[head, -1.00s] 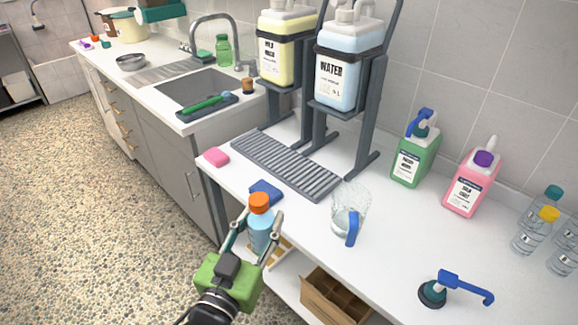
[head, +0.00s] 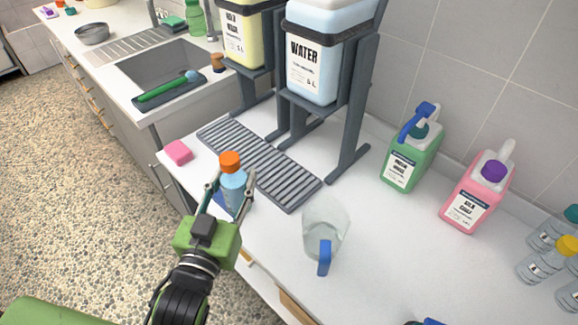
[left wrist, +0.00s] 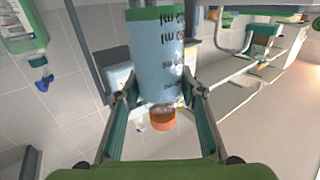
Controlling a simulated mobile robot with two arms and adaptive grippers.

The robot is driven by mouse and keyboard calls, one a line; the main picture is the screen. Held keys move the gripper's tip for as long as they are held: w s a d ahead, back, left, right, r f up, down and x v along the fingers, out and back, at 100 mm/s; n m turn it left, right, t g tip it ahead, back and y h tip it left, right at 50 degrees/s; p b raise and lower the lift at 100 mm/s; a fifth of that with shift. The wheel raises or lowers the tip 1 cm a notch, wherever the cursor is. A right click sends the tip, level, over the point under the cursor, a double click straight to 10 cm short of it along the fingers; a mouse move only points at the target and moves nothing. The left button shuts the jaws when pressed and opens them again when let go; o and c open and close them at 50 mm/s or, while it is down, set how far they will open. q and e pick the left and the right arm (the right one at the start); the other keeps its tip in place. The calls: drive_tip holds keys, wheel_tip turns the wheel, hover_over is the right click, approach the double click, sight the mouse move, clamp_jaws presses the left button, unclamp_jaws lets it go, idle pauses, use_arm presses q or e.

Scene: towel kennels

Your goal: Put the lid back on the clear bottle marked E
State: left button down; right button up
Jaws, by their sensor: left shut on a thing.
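My left gripper (head: 229,188) is shut on a bottle of blue liquid (head: 232,192) with an orange lid (head: 230,161), held upright near the counter's front edge. In the left wrist view the bottle (left wrist: 155,55) sits between the fingers with its orange lid (left wrist: 162,121) on; the print on it is not readable as an E. Clear bottles stand at the right edge of the head view: one has a yellow lid (head: 568,245), one a teal lid (head: 573,213), and others are cut off. Their letters are too small to read.
A clear jug with a blue handle (head: 324,258) stands right of the held bottle. A grey drip grate (head: 262,165) lies behind it, below the water tank (head: 315,65). Green (head: 410,155) and pink (head: 476,195) jugs stand by the wall. The counter between is clear.

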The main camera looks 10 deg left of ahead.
use_arm(q)
drive_tip(key=shift+w, duration=0.1)
drive_tip(key=shift+r, duration=0.1)
use_arm(e)
drive_tip(key=shift+w+d, duration=0.2)
drive_tip(key=shift+d, duration=0.2)
use_arm(q)
drive_tip(key=shift+s+d+r, duration=0.1)
drive_tip(key=shift+s+r, duration=0.1)
drive_tip(key=shift+r, duration=0.15)
use_arm(e)
drive_tip(key=o, duration=0.5)
drive_tip(key=shift+s+a+r, duration=0.1)
drive_tip(key=shift+s+a, duration=0.9)
drive_tip(key=shift+c, duration=0.2)
use_arm(q)
drive_tip(key=w+d+r+m+h, duration=0.2)
drive_tip(key=d+r+h, duration=0.3)
drive_tip(key=d, duration=0.6)
drive_tip(key=shift+w+r+m+g, duration=0.2)
drive_tip(key=shift+r+m+g, duration=0.15)
drive_tip(key=shift+m, duration=0.25)
use_arm(e)
drive_tip(key=shift+w+d+r, duration=0.2)
drive_tip(key=shift+w+d, duration=0.1)
drive_tip(key=shift+w, duration=0.35)
